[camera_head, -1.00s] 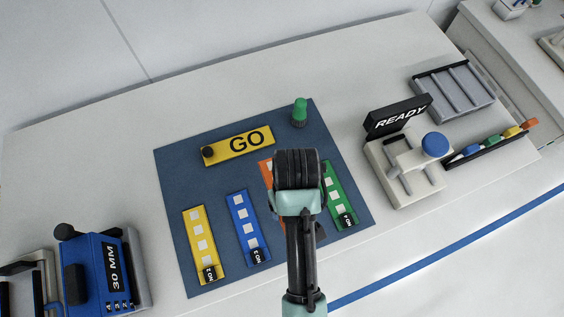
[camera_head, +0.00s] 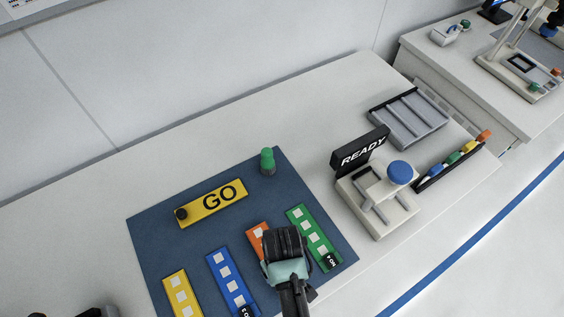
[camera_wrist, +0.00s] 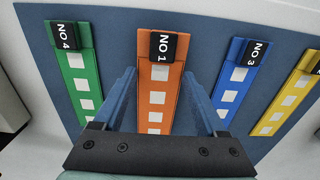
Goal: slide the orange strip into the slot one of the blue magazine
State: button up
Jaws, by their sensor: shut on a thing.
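The orange strip (camera_head: 257,238) lies on the dark blue mat between the blue and green strips, partly hidden by my gripper (camera_head: 284,245) in the head view. In the wrist view the orange strip (camera_wrist: 158,85) shows white squares and a black tag reading NO 1. The fingers of my gripper (camera_wrist: 160,95) stand on either side of it and are shut on it. The strip looks flat on the mat; I cannot tell any lift. The blue magazine is not recognisable now; only dark parts show at the bottom left edge of the head view.
A blue strip (camera_head: 228,278), a green strip (camera_head: 313,238) and a yellow strip (camera_head: 180,295) lie close by on the mat (camera_head: 150,235). A GO plate (camera_head: 212,203) and a green peg (camera_head: 267,162) are behind. A READY device (camera_head: 378,195) stands to the right.

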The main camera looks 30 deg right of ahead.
jog(key=shift+f+p, duration=0.25)
jog(key=shift+p, duration=0.2)
jog(key=shift+f, duration=0.4)
jog(key=shift+f, duration=0.1)
jog(key=shift+f, duration=0.1)
jog(key=o, duration=1.3)
jog(key=shift+f+b, duration=0.2)
jog(key=shift+b, duration=0.5)
notch_tip(320, 180, up, 13)
jog(key=shift+w+r+b, duration=0.2)
jog(key=shift+w+b, duration=0.1)
jog(key=shift+b, duration=0.05)
jog(key=shift+d, duration=0.1)
